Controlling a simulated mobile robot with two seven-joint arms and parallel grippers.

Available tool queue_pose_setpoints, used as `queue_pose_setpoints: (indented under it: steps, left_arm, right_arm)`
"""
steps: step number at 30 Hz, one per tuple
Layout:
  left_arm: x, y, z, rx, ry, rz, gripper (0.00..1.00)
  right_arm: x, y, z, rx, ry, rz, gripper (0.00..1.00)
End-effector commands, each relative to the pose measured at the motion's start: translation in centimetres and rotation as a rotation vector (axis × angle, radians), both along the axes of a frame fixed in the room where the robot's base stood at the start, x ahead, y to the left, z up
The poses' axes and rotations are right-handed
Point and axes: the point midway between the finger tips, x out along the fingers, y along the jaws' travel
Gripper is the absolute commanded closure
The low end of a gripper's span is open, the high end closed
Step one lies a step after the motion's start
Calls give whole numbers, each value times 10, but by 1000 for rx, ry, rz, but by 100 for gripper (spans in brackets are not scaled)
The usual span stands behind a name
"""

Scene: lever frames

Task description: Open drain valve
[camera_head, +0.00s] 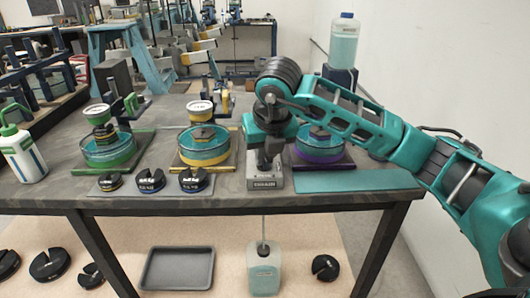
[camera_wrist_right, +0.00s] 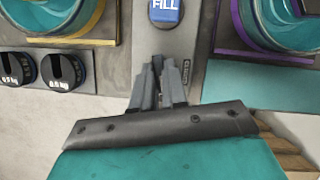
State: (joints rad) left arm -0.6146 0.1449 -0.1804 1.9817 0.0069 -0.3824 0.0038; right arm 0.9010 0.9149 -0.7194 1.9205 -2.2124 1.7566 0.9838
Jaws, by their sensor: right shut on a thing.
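A narrow grey panel (camera_head: 265,183) with lettering on its front stands at the table's front edge, between the yellow and purple stations. In the right wrist view, the panel (camera_wrist_right: 163,40) carries a blue FILL button (camera_wrist_right: 166,11). My right gripper (camera_head: 263,160) points down onto this panel. In the wrist view its fingers (camera_wrist_right: 160,72) are close together in front of the button, shut on a small part that looks like the drain valve handle. The fingers hide most of that part, so its angle cannot be told. My left gripper is not in view.
Green, yellow and purple trays hold round water basins (camera_head: 110,152). Black slotted weights (camera_head: 150,180) lie left of the panel; a teal mat (camera_head: 357,181) lies right. A bottle (camera_head: 264,272) stands under the table below a thin tube. A tall bottle (camera_head: 344,42) stands behind my right arm.

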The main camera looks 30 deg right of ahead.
Motion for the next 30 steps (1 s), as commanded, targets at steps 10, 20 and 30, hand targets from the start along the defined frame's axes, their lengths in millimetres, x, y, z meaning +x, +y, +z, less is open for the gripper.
queue_pose_setpoints:
  steps: [10, 20, 30]
  left_arm:
    - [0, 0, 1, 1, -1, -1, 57]
    - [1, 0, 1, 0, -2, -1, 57]
    - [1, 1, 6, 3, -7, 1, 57]
  right_arm:
    - [0, 0, 1, -1, -1, 1, 66]
    - [-1, 0, 3, 0, -1, 1, 62]
    - [-21, 7, 59, -1, -7, 4, 62]
